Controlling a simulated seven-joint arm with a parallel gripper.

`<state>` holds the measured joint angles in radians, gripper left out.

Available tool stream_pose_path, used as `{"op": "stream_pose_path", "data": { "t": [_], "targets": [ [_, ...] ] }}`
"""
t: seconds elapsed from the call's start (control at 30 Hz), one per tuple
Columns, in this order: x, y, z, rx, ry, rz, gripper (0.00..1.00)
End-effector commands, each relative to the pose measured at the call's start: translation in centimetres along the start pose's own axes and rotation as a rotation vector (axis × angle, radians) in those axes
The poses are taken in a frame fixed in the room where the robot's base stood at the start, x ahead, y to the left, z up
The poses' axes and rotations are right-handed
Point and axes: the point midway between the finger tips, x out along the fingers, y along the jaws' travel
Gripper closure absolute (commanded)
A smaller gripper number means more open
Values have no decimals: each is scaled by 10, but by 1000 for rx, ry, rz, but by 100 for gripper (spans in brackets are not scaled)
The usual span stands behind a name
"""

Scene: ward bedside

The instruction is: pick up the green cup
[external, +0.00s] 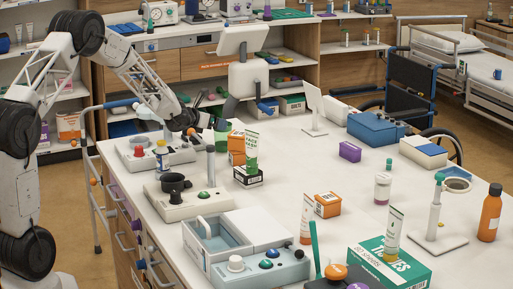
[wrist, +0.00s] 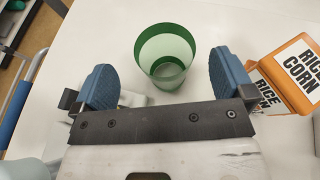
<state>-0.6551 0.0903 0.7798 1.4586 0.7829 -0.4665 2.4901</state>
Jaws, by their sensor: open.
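The green cup (wrist: 172,42) stands in the wrist view just beyond my open fingers, roughly centred between them. I look down into its mouth, and it looks empty. In the external view the green cup (external: 222,136) is at the far left part of the white table, partly hidden by nearby things. My gripper (wrist: 166,78) has its two blue finger pads spread wide, with nothing between them. In the external view my gripper (external: 202,112) is beside the cup, and its fingers are hard to make out.
Devices with knobs (external: 185,195) crowd the table's left side. A monitor (external: 247,76) rises behind the cup. Bare table shows left of the cup in the wrist view.

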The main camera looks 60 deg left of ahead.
Motion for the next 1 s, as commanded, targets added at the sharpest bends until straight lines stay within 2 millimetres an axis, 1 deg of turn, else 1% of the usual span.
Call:
{"op": "stream_pose_path", "data": {
  "t": [0.37, 0.57, 0.8, 1.0],
  "targets": [
    [3, 0, 0, 0, 0, 0, 0],
    [16, -2, -1, 0, 0, 0, 0],
    [37, -4, -3, 0, 0, 0, 0],
    [49, -5, -3, 0, 0, 0, 0]
  ]
}}
